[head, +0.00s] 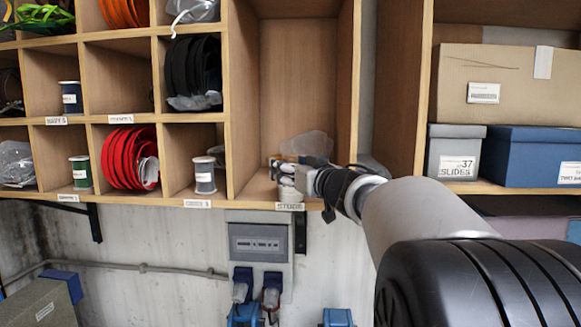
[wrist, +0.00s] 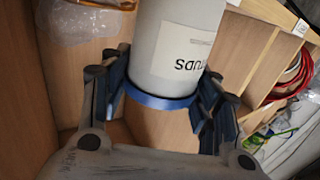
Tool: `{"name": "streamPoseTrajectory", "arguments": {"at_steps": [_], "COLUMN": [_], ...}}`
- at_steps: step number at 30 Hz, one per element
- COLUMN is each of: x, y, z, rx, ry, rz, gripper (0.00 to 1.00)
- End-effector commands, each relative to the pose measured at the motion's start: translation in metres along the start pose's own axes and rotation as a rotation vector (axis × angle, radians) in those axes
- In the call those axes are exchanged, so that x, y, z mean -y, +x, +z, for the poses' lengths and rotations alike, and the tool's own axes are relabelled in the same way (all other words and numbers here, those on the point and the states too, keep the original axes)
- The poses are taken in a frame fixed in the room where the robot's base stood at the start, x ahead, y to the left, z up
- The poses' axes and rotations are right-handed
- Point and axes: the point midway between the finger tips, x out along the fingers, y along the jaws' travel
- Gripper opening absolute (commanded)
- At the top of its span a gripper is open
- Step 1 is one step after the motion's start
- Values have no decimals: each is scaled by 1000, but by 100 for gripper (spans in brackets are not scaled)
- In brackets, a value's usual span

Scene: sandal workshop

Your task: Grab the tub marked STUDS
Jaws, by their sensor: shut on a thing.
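The STUDS tub (wrist: 165,60) is a pale grey cylinder with a blue band and a white label, which reads upside down in the wrist view. My gripper (wrist: 163,100) is shut on it, with one dark finger on each side near the blue band. In the head view the tub (head: 290,191) is small and partly covered by my gripper (head: 291,172), at the front of the tall cubby above the STUDS shelf label (head: 290,206). I cannot tell whether its base touches the shelf.
A clear plastic bag (head: 310,145) lies behind the tub in the cubby, close to my gripper. A grey spool (head: 204,175) and a red coil (head: 130,158) fill cubbies to the left. A grey SLIDES box (head: 456,150) stands on the right shelf. The upper cubby is empty.

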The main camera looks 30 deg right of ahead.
Motion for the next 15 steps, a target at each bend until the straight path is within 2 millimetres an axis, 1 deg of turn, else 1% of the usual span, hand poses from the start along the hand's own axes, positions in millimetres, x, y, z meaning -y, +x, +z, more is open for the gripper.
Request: {"name": "streamPoseTrajectory", "arguments": {"at_steps": [11, 12, 15], "x": [2, 2, 2], "y": [2, 2, 2], "z": [0, 0, 0], "rx": [-1, -1, -1], "ry": [0, 0, 0], "rz": [0, 0, 0], "gripper": [25, 58, 65]}}
